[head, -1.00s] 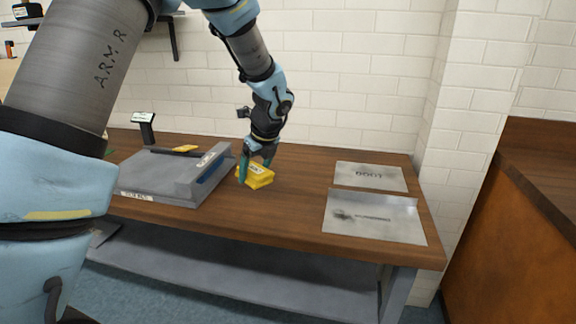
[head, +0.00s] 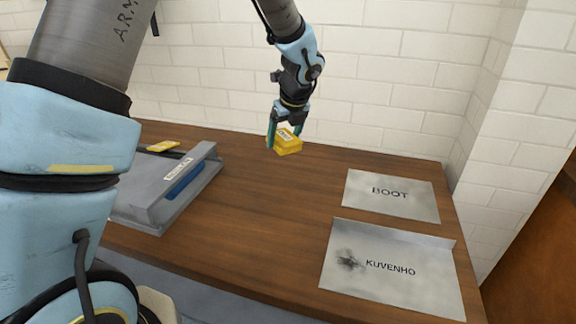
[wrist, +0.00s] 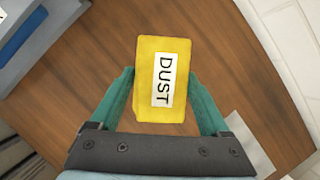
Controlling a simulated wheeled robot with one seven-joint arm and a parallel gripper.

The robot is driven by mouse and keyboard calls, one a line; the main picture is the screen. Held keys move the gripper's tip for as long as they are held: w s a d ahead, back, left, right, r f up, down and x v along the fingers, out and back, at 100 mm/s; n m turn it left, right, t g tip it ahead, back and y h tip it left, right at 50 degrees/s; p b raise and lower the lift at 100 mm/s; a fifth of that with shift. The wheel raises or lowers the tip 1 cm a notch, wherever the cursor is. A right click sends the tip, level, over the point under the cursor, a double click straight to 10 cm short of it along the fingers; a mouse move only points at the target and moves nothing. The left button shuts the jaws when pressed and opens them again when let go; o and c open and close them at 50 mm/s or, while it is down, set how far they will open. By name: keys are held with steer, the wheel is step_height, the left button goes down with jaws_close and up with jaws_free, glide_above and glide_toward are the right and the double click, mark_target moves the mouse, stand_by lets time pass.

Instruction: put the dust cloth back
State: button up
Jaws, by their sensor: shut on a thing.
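The dust cloth (head: 287,142) is a folded yellow block with a white label. The label reads DUST in the wrist view (wrist: 163,79). My gripper (head: 285,131) is shut on it, with one teal finger on each side. The cloth is near the back of the wooden bench (head: 262,205), by the white brick wall. It appears held above the bench top, but the gap is hard to judge.
A grey metal tray (head: 160,190) with a blue item (head: 185,180) and a yellow item (head: 163,146) stands at the left. Metal plates marked BOOT (head: 391,195) and KUVENHO (head: 392,268) lie at the right. The middle of the bench is clear.

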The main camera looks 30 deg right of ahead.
mark_target(282, 173)
step_height(282, 173, down, 10)
steer(key=shift+r+p, duration=0.25)
steer(key=shift+p, duration=0.2)
steer(key=shift+f, duration=0.1)
steer(key=o, duration=1.2)
steer(key=shift+c, duration=0.2)
